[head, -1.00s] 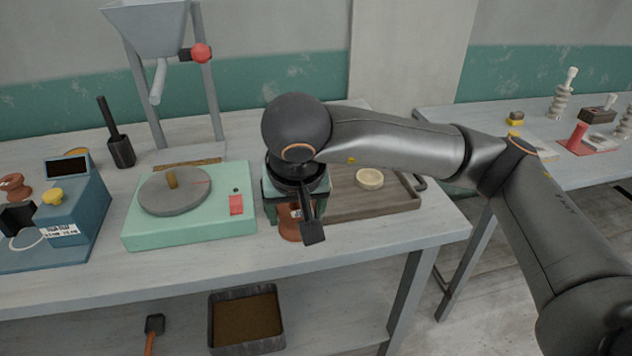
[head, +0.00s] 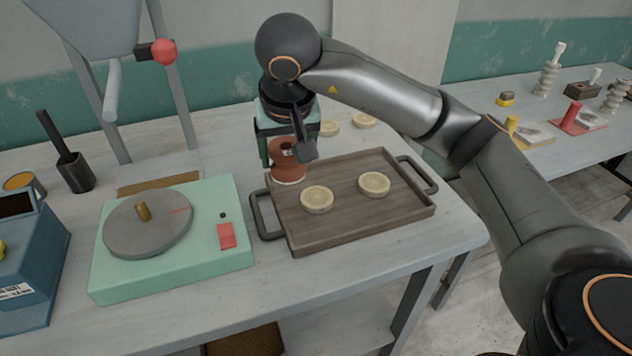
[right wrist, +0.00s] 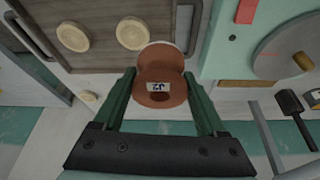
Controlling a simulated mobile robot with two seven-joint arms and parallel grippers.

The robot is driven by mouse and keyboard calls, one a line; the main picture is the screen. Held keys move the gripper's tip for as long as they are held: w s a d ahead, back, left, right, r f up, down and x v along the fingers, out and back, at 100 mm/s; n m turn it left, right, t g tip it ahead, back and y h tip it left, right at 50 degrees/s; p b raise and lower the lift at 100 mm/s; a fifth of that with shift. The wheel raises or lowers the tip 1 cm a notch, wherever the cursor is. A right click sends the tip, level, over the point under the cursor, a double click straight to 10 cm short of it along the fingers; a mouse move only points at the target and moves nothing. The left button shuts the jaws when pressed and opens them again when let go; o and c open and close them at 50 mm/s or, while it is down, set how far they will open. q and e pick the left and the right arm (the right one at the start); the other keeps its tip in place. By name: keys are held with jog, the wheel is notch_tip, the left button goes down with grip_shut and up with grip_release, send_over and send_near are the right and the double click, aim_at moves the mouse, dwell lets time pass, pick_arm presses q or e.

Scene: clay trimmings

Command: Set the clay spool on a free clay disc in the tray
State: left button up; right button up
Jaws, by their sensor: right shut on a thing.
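The clay spool (head: 287,170) is reddish brown with a white label and a pale edge at its lower end. My right gripper (head: 288,150) is shut on it, at the tray's back left corner. I cannot tell whether the spool touches anything below. In the right wrist view the spool (right wrist: 160,75) sits between the green fingers (right wrist: 160,95). The dark wooden tray (head: 350,224) holds two pale clay discs with bare tops, a left one (head: 317,199) and a right one (head: 374,185). My left gripper is not in view.
Two more pale discs, one (head: 329,128) and another (head: 363,120), lie behind the tray. A green wheel unit (head: 170,240) stands left of the tray, close to its handle (head: 262,220). A second table (head: 590,141) with clay pieces is at the right.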

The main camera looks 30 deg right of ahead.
jog(key=d+f, duration=0.3)
jog(key=w+d+f, duration=0.1)
jog(key=d+f, duration=0.2)
jog(key=shift+w+f, duration=0.1)
jog(key=shift+d+f, duration=0.15)
jog(key=shift+f, duration=0.75)
jog(key=shift+d+f, duration=0.15)
jog(key=shift+f, duration=0.7)
jog(key=shift+f+b, duration=0.2)
jog(key=shift+b, duration=0.2)
jog(key=o, duration=1.6)
jog(key=shift+r, duration=0.1)
jog(key=shift+r, duration=0.25)
jog(key=p+v, duration=0.1)
jog(key=v, duration=1)
jog(key=shift+a+r, duration=0.1)
jog(key=shift+r, duration=0.2)
